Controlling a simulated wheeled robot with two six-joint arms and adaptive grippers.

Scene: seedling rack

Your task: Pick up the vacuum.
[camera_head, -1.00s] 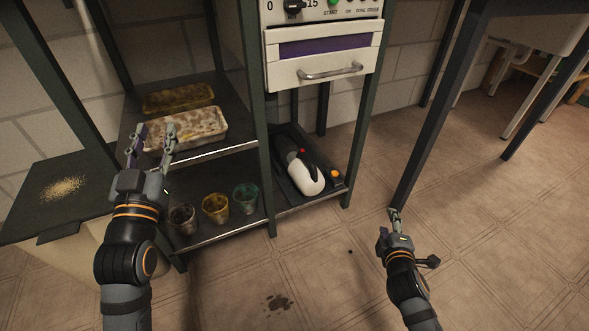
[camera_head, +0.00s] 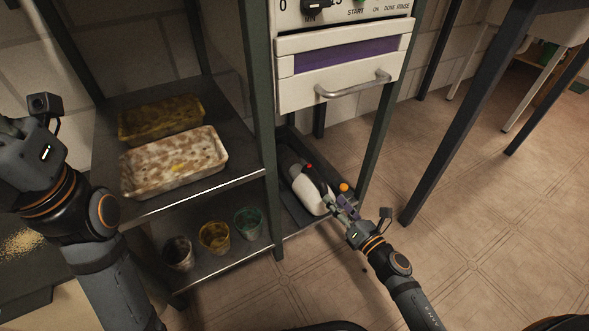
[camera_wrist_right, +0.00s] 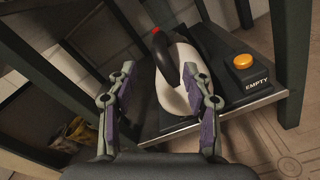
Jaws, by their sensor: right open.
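The vacuum (camera_head: 308,189) is a small white and black hand-held unit with a red button. It lies on a dark base tray (camera_head: 296,212) on the lower right shelf of the rack. In the right wrist view the vacuum (camera_wrist_right: 180,72) shows between and beyond the fingers, its black handle upward. My right gripper (camera_head: 343,205) is open at the vacuum's near end; it also shows in the wrist view (camera_wrist_right: 160,95). I cannot tell whether a finger touches it. My left gripper (camera_head: 22,135) is at the left edge, its fingers cut off by the frame.
An orange button (camera_wrist_right: 242,61) marked EMPTY sits right of the vacuum. Rack posts (camera_head: 376,140) stand close on both sides. A white drawer unit (camera_head: 340,65) is above. Several cups (camera_head: 214,237) and two trays (camera_head: 172,163) fill the left shelves.

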